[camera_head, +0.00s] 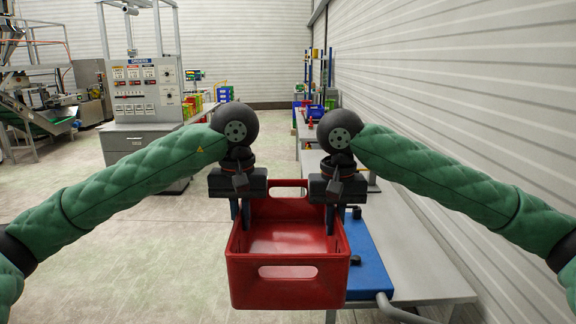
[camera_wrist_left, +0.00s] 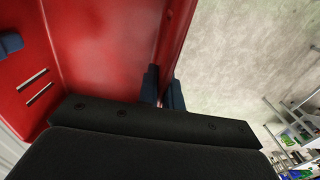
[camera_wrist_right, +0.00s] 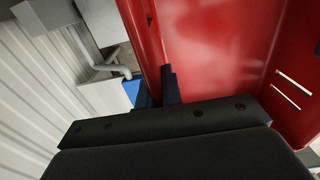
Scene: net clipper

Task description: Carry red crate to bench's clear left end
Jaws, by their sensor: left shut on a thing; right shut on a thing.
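The red crate (camera_head: 288,287) hangs between my two grippers in the middle of the head view, open side up, and looks empty. My left gripper (camera_head: 240,222) is shut on the crate's left wall, with one finger inside and one outside; the left wrist view shows the fingers (camera_wrist_left: 162,90) across that wall. My right gripper (camera_head: 333,218) is shut on the right wall, and its fingers (camera_wrist_right: 168,88) straddle it in the right wrist view. The bench (camera_head: 425,280) is grey and runs along the right, partly hidden behind the crate. I cannot tell how high the crate is above it.
A blue flat thing (camera_head: 370,262) lies on the bench just right of the crate. A grey bent tube (camera_head: 400,312) is at the front. A control cabinet (camera_head: 145,90) stands at the back left. The floor (camera_head: 130,250) at left is clear. A ribbed wall (camera_head: 480,110) bounds the right.

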